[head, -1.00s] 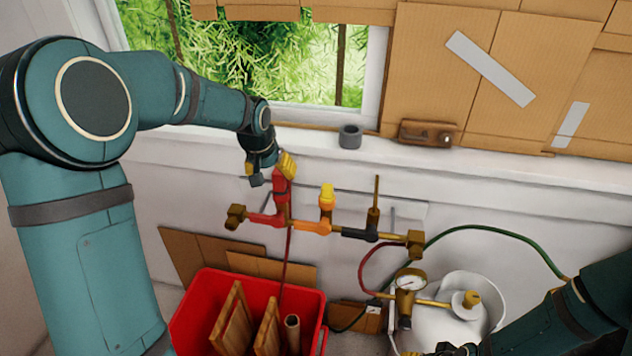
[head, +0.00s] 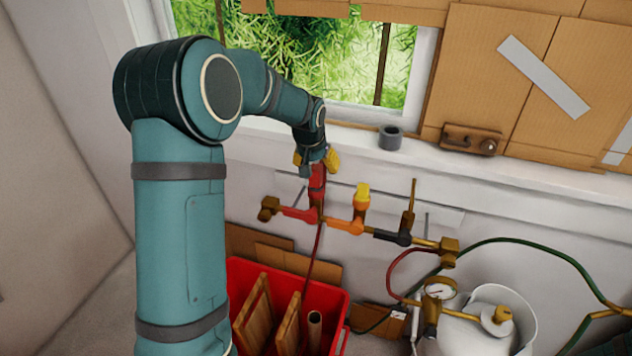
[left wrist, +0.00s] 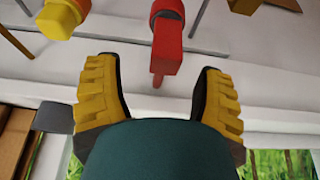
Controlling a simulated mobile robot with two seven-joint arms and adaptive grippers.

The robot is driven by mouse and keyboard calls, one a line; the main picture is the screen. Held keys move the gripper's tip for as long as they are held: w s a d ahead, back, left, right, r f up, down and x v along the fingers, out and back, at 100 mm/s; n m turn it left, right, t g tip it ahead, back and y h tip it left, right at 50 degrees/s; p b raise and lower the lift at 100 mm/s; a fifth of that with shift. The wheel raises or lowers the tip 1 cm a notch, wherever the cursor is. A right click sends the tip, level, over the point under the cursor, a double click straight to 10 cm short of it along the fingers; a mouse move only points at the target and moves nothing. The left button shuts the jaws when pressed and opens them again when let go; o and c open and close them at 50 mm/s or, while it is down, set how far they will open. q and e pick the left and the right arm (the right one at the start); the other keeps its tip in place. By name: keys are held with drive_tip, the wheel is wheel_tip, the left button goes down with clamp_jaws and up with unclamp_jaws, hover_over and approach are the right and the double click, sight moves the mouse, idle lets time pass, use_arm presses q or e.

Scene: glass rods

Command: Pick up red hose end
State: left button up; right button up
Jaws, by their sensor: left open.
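A manifold on the wall below the window carries a red upright end (head: 317,188) at its left, with a thin red hose (head: 316,245) hanging below it. My left gripper (head: 316,162) is open at the top of this red end, with its yellow finger pads apart on either side. In the left wrist view, the red end (left wrist: 168,40) reaches down into the gap between the open yellow fingers of my left gripper (left wrist: 158,72), with space on both sides. I cannot see contact. My right gripper is not in view.
A yellow-orange upright valve (head: 361,200) stands right of the red end, and a black one (head: 406,222) further right. A red crate (head: 337,303) with wooden pieces stands below. A grey ring (head: 390,138) sits on the sill. A white tank (head: 470,332) with gauge stands lower right.

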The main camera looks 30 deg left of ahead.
sight(316, 167)
use_arm(q)
drive_tip(key=x, duration=0.5)
drive_tip(key=shift+a+r, duration=0.1)
drive_tip(key=shift+a, duration=0.15)
clamp_jaws()
